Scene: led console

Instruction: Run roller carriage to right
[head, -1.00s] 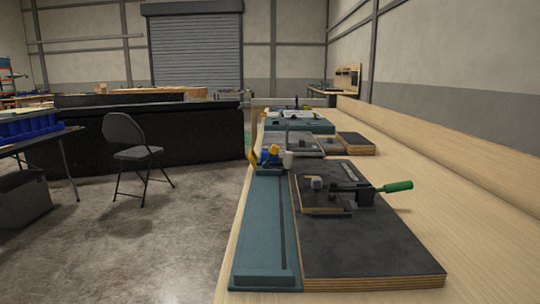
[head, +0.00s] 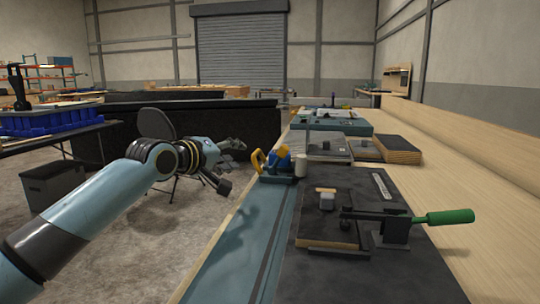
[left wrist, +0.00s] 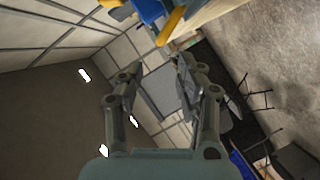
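The roller carriage (head: 279,166), blue with a yellow handle and a pale roller, sits at the far end of the long teal track (head: 238,258) in the head view. Part of the blue and yellow carriage (left wrist: 160,20) also shows at the top edge of the left wrist view. My left gripper (head: 232,165) is left of the carriage, apart from it, above the floor side of the bench. Its two fingers (left wrist: 159,88) are spread and empty in the left wrist view. My right gripper is not in view.
A dark board with a green-handled toggle clamp (head: 390,225) lies right of the track. Beyond the carriage are a grey plate (head: 335,148), a dark-topped block (head: 398,150) and a teal unit (head: 335,121). A folding chair (head: 156,124) stands behind my left arm.

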